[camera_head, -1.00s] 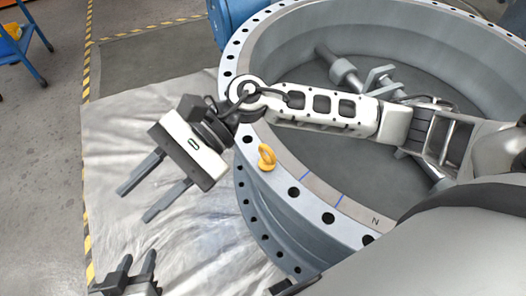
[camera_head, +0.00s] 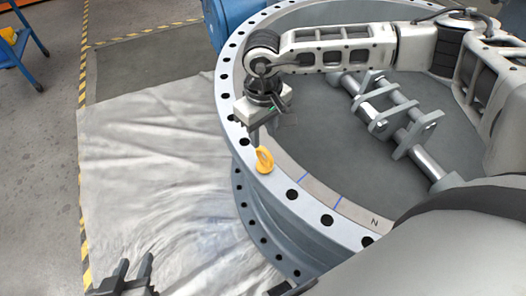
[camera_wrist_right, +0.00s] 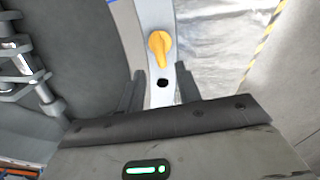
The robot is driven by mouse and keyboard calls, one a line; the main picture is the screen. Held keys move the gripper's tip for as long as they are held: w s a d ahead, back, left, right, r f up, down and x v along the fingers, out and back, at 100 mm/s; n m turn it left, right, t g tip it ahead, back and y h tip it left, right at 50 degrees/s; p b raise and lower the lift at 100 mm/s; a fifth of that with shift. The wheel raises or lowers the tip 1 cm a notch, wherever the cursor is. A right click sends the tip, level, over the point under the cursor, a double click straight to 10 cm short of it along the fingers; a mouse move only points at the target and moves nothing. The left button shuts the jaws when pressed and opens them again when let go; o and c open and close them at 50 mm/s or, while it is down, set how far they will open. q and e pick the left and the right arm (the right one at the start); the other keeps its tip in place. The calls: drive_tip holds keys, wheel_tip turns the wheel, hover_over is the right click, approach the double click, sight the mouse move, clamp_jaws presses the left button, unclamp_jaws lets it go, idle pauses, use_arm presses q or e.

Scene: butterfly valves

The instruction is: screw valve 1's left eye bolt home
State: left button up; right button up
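The yellow eye bolt (camera_head: 264,160) stands upright on the rim of the big grey valve ring (camera_head: 328,221). In the right wrist view the eye bolt (camera_wrist_right: 158,47) shows beyond the fingertips, with an empty dark hole nearer to me. My right gripper (camera_head: 262,132) points down just above the eye bolt. In the right wrist view its fingers (camera_wrist_right: 158,84) are apart with nothing gripped between them. My left gripper (camera_head: 134,268) is at the lower left over the grey sheet, fingers apart and empty. How deep the bolt's thread sits is hidden.
The ring's inside holds a grey shaft with brackets (camera_head: 395,115). A crumpled grey sheet (camera_head: 150,160) covers the floor left of the ring. A blue cylinder (camera_head: 232,15) stands behind it, and a blue trolley (camera_head: 20,45) at far left.

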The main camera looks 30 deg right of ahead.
sight(263, 149)
wheel_tip(263, 149, down, 8)
drive_tip(key=shift+f, duration=0.1)
idle(0.4)
clamp_jaws()
